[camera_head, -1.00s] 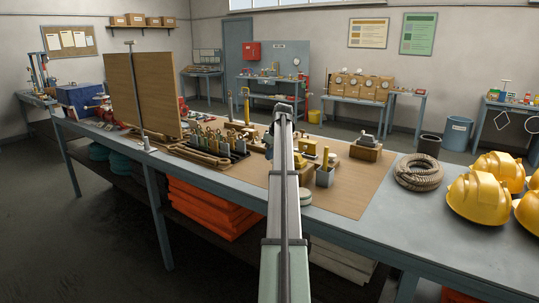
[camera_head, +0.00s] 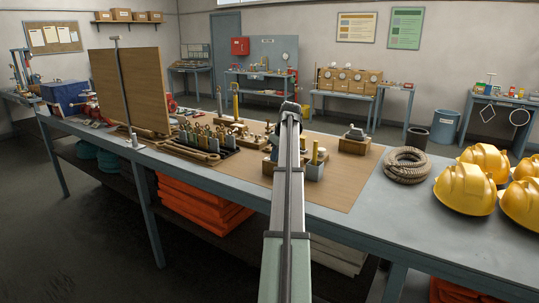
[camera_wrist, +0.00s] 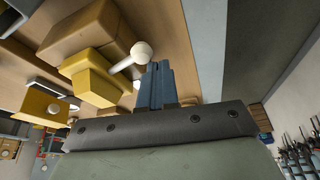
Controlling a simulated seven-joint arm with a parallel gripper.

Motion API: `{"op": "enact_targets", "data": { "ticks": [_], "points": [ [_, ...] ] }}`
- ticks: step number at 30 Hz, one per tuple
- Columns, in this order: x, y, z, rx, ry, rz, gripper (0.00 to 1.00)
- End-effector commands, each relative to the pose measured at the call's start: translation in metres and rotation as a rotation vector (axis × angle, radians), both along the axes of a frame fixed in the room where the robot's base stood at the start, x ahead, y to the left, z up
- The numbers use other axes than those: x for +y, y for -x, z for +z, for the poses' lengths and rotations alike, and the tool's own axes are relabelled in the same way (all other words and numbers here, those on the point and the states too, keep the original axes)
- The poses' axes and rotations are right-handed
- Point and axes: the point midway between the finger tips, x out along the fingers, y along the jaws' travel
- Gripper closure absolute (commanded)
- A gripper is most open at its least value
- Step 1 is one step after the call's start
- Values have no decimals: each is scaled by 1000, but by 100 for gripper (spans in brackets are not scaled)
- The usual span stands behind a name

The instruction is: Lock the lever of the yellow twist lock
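The yellow twist lock (camera_wrist: 92,78) shows in the wrist view as a yellow block on a brown wooden base (camera_wrist: 90,30). Its lever, a pale rod with a white ball knob (camera_wrist: 141,52), sticks out toward my fingers. My gripper (camera_wrist: 159,66) has its blue fingers side by side with no clear gap, and nothing shows between them. The fingertips are close beside the knob; whether they touch it I cannot tell. In the head view my arm hides the gripper and most of the lock.
A yellow plate with a white knob (camera_wrist: 43,106) is near the lock. In the head view, a grey cup with a yellow stick (camera_head: 315,168), a wooden-based block (camera_head: 354,144), a rope coil (camera_head: 405,166) and yellow helmets (camera_head: 466,188) stand right. A rack (camera_head: 205,140) and wooden panel (camera_head: 135,85) stand left.

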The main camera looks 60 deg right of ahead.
Motion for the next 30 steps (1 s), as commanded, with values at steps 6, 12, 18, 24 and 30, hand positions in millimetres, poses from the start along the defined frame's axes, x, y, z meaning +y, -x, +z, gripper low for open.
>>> {"op": "enact_targets", "data": {
  "ticks": [6,12,18,24,30],
  "points": [
    [-4,14,0,1,-1,-1,100],
    [-6,20,0,1,0,0,100],
    [-8,22,0,1,0,0,100],
    [-8,23,0,2,0,-1,100],
    [-8,23,0,3,0,-1,100]
  ]
}}
